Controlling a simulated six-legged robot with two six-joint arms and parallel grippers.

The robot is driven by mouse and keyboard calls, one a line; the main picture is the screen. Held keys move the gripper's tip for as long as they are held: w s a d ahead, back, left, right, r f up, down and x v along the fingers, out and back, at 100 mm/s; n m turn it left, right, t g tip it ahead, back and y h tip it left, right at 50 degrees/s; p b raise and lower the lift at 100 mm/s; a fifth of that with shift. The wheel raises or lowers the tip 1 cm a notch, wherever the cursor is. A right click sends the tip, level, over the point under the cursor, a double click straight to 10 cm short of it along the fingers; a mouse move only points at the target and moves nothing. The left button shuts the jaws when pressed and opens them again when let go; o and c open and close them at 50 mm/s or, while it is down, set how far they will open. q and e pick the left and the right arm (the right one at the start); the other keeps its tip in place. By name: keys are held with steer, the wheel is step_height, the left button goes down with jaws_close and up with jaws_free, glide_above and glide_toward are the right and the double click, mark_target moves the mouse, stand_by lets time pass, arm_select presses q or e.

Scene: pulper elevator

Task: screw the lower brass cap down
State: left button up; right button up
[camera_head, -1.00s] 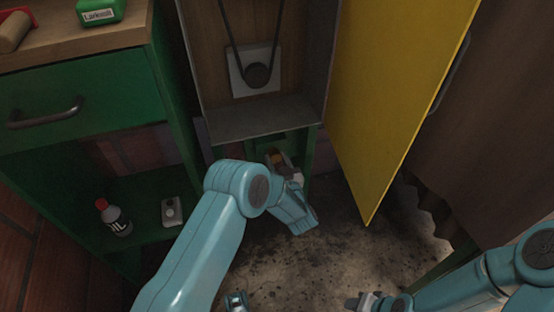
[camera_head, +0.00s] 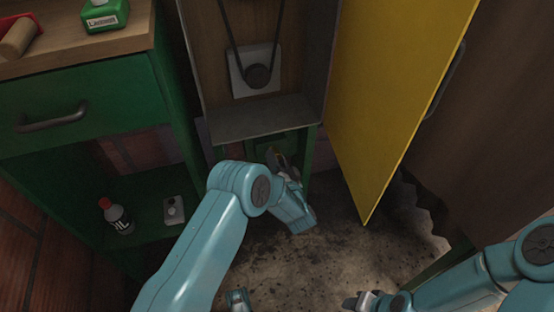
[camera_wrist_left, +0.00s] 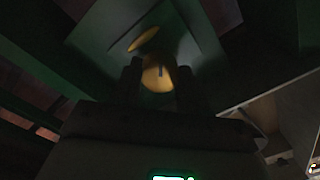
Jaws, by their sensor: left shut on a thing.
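My left gripper (camera_head: 279,160) reaches under the open cabinet, into the green frame below it. In the left wrist view its two dark fingers (camera_wrist_left: 159,80) are shut on a round brass cap (camera_wrist_left: 157,74) with a dark mark on its face. A second brass disc (camera_wrist_left: 143,39) shows just beyond it, tilted, on the dark green part. The head view barely shows the caps, as my left arm and gripper hide most of that spot. My right gripper (camera_head: 363,301) is at the bottom right, away from the caps; its jaw opening is unclear.
A yellow door (camera_head: 395,100) stands open to the right of the grey cabinet (camera_head: 262,120). A green bench with a drawer (camera_head: 85,110) is at the left. Its lower shelf holds an oil bottle (camera_head: 118,219) and a small grey box (camera_head: 173,210). Stained floor (camera_head: 310,260) is clear.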

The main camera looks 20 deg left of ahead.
arm_select(q)
steer(key=shift+m, duration=0.4)
arm_select(e)
steer(key=shift+r, duration=0.1)
arm_select(q)
steer(key=o, duration=1.1)
steer(key=shift+c, duration=0.2)
steer(key=p+v, duration=0.5)
steer(key=v, duration=1.1)
steer(key=shift+s, duration=0.2)
arm_select(e)
steer(key=shift+g, duration=0.4)
steer(key=shift+s+a+r, duration=0.15)
steer(key=shift+s+r, duration=0.25)
steer(key=shift+r, duration=0.45)
steer(key=shift+s+a+r, duration=0.15)
steer(key=shift+s+r, duration=0.25)
steer(key=shift+r, duration=0.45)
steer(key=shift+s+a+r, duration=0.15)
steer(key=shift+s+r, duration=0.25)
steer(key=shift+r, duration=0.45)
arm_select(q)
steer(key=shift+d+r, duration=0.1)
steer(key=shift+d, duration=0.05)
